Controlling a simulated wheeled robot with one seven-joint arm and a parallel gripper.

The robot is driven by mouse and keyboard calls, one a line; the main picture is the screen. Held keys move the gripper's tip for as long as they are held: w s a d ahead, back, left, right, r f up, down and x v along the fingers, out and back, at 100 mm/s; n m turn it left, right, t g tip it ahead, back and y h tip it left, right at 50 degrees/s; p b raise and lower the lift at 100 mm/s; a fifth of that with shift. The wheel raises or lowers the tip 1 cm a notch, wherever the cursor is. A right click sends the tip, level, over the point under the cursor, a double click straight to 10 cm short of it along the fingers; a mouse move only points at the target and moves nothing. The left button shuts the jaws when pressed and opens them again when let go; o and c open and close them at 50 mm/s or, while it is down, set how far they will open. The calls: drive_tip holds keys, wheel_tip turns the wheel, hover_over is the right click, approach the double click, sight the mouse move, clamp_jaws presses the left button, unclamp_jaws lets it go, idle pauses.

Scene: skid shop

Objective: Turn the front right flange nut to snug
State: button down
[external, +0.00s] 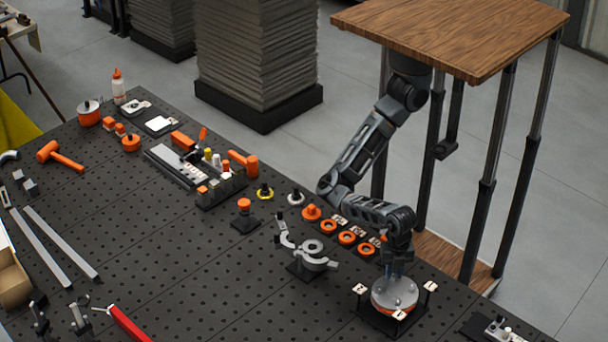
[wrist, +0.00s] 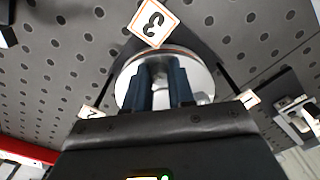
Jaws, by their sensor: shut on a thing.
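The round silver flange (external: 392,290) sits on an orange base near the front right edge of the perforated table. Numbered tags stand around it on thin dark posts. It also shows in the wrist view (wrist: 205,82), with tag 3 (wrist: 153,22) above it, tag 2 (wrist: 89,112) at left and tag 1 (wrist: 249,100) at right. My gripper (external: 396,272) points down over the flange. In the wrist view its two dark blue fingers (wrist: 164,98) are closed on a flange nut, which is mostly hidden between them. I cannot read which nut it is.
A grey clamp fixture (external: 312,258) stands left of the flange. Orange rings (external: 347,238) with tags lie behind it. A small grey device (external: 498,330) sits at right; it also shows in the wrist view (wrist: 296,122). A red-handled tool (external: 130,325) lies at the front left.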

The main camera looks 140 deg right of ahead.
drive_tip(key=m+p, duration=0.1)
drive_tip(key=m, duration=0.2)
drive_tip(key=shift+a+r+m, duration=0.1)
drive_tip(key=shift+m, duration=0.3)
drive_tip(key=m, duration=0.4)
drive_tip(key=shift+a+m, duration=0.1)
drive_tip(key=shift+m, duration=0.2)
drive_tip(key=shift+r, duration=0.1)
drive_tip(key=c, duration=1)
unclamp_jaws()
drive_tip(key=shift+o, duration=0.2)
drive_tip(key=shift+r, duration=3.8)
